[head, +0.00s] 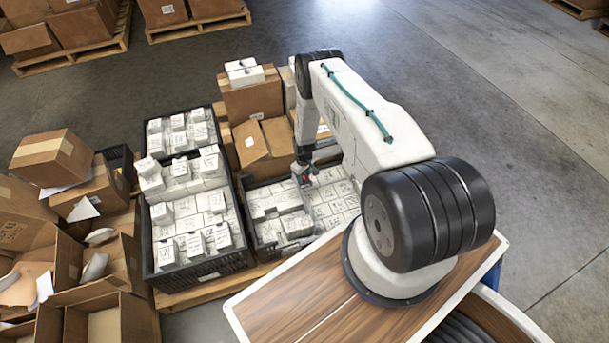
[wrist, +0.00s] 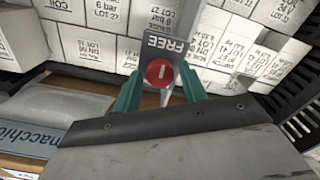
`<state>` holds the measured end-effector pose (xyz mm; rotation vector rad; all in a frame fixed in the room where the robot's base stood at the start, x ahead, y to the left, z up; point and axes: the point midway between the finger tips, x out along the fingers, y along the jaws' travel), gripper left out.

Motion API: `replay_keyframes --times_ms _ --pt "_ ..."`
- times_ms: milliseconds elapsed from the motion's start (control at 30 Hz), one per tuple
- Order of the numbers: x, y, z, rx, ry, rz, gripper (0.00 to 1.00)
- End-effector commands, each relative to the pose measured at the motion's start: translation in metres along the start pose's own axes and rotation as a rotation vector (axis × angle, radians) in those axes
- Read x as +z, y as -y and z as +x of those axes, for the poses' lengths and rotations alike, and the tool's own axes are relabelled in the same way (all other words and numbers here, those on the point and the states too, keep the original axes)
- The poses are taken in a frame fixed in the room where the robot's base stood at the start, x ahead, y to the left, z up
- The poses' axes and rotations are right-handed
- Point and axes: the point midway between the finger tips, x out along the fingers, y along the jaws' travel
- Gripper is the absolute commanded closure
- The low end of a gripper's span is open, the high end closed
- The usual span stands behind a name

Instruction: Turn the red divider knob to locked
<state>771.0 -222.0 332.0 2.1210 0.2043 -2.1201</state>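The red divider knob (wrist: 160,73) shows in the wrist view as a round red disc with a short white mark. It sits at a grey plate (wrist: 167,46) that reads FREE, upside down in this view. My gripper (wrist: 160,76) has two teal fingers, one on each side of the knob. They stand apart, with a gap to the red disc, so the gripper looks open and holds nothing. In the head view my gripper (head: 303,172) is low over the crate of white boxes, and the knob is too small to make out clearly there.
White boxes marked with lot numbers (wrist: 225,50) lie close around the knob. A black crate wall (wrist: 295,90) is at the right of the wrist view. In the head view, black crates of white boxes (head: 205,272) stand left of my arm, and brown cartons (head: 252,98) stand behind it.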

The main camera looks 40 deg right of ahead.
Motion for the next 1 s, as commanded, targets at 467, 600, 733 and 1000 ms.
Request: replay_keyframes --times_ms 467,600,733,1000 --pt "-0.0003 0.0005 -0.0002 0.0 0.0 0.034 0.92" --pt "0.0001 -0.0002 -0.0003 0.0 0.001 0.1 0.92" --pt "0.0003 -0.0005 -0.0003 0.0 0.001 0.192 0.92" --pt "0.0001 -0.0001 -0.0004 0.0 0.001 0.441 0.92"
